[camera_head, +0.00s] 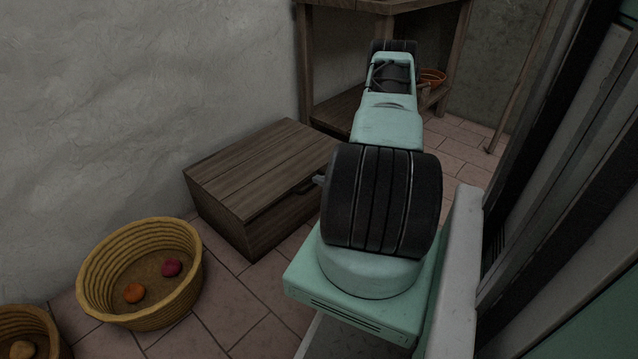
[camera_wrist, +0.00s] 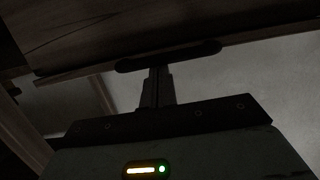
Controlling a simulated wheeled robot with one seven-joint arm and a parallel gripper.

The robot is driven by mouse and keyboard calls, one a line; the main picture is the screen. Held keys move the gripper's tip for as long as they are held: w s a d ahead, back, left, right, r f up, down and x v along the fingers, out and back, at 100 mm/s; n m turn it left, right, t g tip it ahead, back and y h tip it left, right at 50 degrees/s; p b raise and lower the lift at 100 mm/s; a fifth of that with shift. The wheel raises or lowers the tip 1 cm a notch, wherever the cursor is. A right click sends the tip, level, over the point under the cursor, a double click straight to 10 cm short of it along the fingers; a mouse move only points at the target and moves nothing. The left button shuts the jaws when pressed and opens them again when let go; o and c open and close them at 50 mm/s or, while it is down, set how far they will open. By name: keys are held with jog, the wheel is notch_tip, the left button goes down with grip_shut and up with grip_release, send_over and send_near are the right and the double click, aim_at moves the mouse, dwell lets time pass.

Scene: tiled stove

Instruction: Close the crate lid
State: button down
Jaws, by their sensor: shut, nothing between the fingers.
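The dark wooden crate (camera_head: 222,218) stands on the floor against the plastered wall in the head view. Its plank lid (camera_head: 262,165) lies level over the top and looks down; a small gap could not be told from here. A dark handle (camera_head: 304,188) is on the front side, and a dark elongated handle shows in the wrist view (camera_wrist: 190,52). My gripper (camera_wrist: 158,72) is shut and empty, its fingertips right at this handle; contact cannot be told. In the head view my arm hides most of the gripper and the crate's right end.
A round wicker basket (camera_head: 190,275) with an orange and a dark red item stands front left, beside a second basket (camera_head: 50,335). Tiled floor is free before the crate.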

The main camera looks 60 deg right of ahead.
jog(key=shift+s+a+f, duration=0.1)
jog(key=shift+s+f, duration=0.1)
jog(key=shift+f, duration=0.75)
jog(key=shift+s, duration=0.1)
jog(key=r+p+v, duration=0.1)
jog(key=p+v, duration=0.5)
jog(key=v, duration=1.1)
jog(key=shift+t+p, duration=0.3)
jog(key=shift+p, duration=0.1)
